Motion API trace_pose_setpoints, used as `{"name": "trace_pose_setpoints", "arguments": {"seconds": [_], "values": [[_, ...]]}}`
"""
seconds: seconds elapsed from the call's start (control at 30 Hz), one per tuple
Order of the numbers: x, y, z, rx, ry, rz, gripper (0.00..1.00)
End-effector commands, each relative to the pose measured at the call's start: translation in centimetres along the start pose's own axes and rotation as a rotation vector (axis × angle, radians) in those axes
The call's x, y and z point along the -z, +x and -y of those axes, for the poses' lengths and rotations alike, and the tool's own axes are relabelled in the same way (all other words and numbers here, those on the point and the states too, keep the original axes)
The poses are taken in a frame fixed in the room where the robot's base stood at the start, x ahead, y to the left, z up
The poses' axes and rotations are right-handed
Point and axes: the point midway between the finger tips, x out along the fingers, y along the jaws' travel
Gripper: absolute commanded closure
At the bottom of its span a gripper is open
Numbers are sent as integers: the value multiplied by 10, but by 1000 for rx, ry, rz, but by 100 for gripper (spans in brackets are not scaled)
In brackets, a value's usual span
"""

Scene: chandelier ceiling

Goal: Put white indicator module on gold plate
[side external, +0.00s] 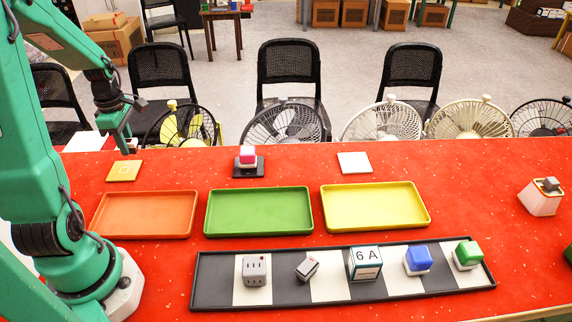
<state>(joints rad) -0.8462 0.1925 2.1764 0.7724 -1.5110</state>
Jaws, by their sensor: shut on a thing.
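The gold plate (124,171) is a small flat square at the back left of the red table. My gripper (126,150) hangs just above its back edge, pointing down. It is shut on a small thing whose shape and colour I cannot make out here. I see no clearly separate white indicator module elsewhere on the table. The gold plate's visible top looks bare, with a faint square mark.
A black plate (262,172) bears a pink-and-white module (248,156); a white plate (354,162) looks empty. Orange (145,236), green (258,233) and yellow (376,228) trays are empty. A striped tray (212,300) holds several modules. A white block (540,201) stands right.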

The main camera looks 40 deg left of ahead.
Motion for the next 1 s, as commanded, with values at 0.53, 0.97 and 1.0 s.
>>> {"name": "trace_pose_setpoints", "arguments": {"seconds": [0.53,0.97,1.0], "values": [[55,34,-19,0,1,0,97],[54,60,-18,4,1,1,97],[54,64,-18,3,1,1,97]]}}
